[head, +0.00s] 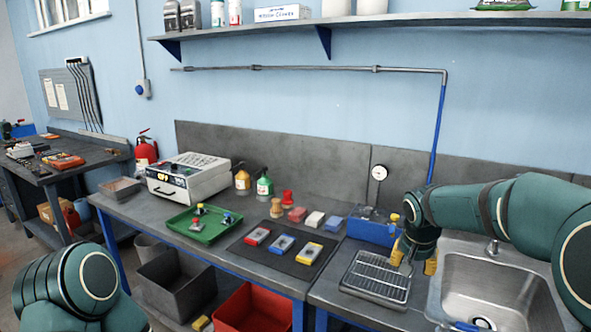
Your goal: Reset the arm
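My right arm comes in from the right and bends down at the wrist. My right gripper (414,264) points down between the wire rack and the sink, its two yellow fingertips apart with no object visible between them. My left arm shows only as a rounded green link at the bottom left; its gripper is out of view. A green tray (183,232) holds small parts with red, yellow and blue tops. A dark mat (262,262) bears a red block (256,237), a blue block (282,243) and a yellow block (308,252).
A wire rack (376,277) lies left of the sink (480,297). A blue box (370,233) stands behind the rack. A control unit (188,178), bottles (264,187) and small blocks line the back. Grey (175,281) and red bins (252,309) sit below. A shelf (350,22) hangs above.

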